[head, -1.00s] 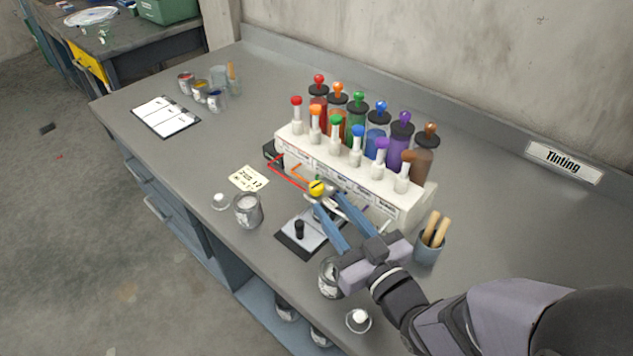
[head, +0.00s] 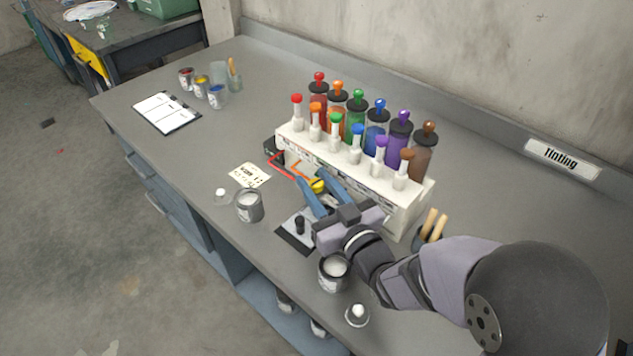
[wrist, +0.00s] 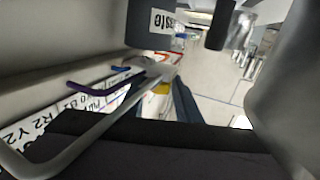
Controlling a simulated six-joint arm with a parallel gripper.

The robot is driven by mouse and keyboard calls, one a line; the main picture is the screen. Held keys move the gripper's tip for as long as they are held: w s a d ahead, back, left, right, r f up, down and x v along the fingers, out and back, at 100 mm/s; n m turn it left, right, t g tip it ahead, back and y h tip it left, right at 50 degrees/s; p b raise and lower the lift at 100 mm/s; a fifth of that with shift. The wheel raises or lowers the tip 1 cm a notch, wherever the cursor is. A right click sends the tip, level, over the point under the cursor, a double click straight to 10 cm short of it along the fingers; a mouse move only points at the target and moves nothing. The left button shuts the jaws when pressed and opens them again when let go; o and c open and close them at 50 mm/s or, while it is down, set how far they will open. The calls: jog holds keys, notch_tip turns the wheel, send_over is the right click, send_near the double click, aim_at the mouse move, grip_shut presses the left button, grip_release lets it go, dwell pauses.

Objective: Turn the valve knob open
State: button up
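The yellow valve knob (head: 318,186) is on the front of the white dispenser rack (head: 352,176), low down and near its middle. My gripper (head: 311,177) reaches in from the front right. Its two blue fingers are apart, one on each side of the knob, and the knob is partly hidden. I see no clear contact between fingers and knob. In the wrist view a small patch of the yellow knob (wrist: 161,88) shows beside a blue finger (wrist: 184,104). The knob's pointer is not readable now.
Coloured bottles (head: 378,122) line the rack. A black-and-white scale (head: 297,231) lies below my gripper, with open cans (head: 249,206) (head: 334,272) around it. A brush cup (head: 430,232) stands at right.

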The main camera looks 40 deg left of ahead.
grip_shut()
jog(key=shift+n+g+y+b, duration=0.35)
jog(key=shift+n+g, duration=0.45)
jog(key=shift+g, duration=0.4)
grip_release()
